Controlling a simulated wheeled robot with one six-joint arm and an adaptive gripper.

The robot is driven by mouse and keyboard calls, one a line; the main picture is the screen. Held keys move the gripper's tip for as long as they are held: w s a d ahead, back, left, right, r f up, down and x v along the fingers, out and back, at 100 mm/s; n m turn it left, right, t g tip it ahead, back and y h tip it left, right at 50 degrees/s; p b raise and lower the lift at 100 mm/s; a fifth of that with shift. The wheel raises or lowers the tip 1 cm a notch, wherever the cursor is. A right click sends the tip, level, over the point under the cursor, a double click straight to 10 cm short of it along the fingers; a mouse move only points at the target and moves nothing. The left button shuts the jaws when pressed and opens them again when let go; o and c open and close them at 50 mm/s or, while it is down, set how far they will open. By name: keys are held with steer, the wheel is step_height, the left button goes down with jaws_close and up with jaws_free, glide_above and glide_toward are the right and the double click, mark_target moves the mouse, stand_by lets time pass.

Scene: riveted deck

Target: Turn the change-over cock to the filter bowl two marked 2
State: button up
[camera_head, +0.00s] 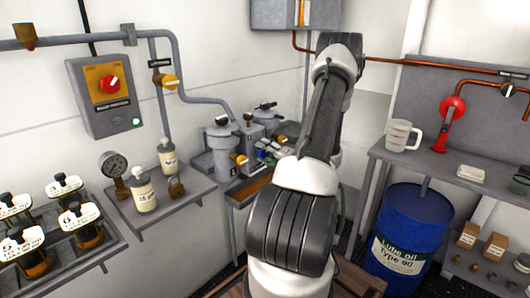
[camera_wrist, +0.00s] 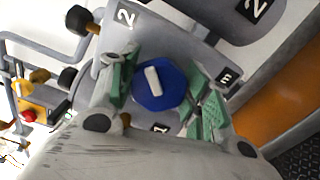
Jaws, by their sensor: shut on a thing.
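The change-over cock shows in the wrist view as a blue knob (camera_wrist: 172,88) with a white pointer bar, on a grey plate. The bar lies nearly upright in the picture, its top leaning slightly left. My gripper (camera_wrist: 163,92) is shut on the knob, green pads on its left and right sides. In the head view, a grey filter bowl (camera_head: 221,150) stands left of my gripper (camera_head: 268,151); my arm hides part of the area.
A second grey bowl (camera_head: 265,118) stands behind. At left are a switch box (camera_head: 103,92), a gauge (camera_head: 112,164) and bottles on a shelf (camera_head: 160,205). At right are a bench (camera_head: 455,168) with a jug (camera_head: 399,135) and a blue oil drum (camera_head: 410,235).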

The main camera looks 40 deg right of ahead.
steer(key=o, duration=1)
steer(key=shift+o, duration=0.2)
steer(key=s+d, duration=0.1)
steer(key=s, duration=1.1)
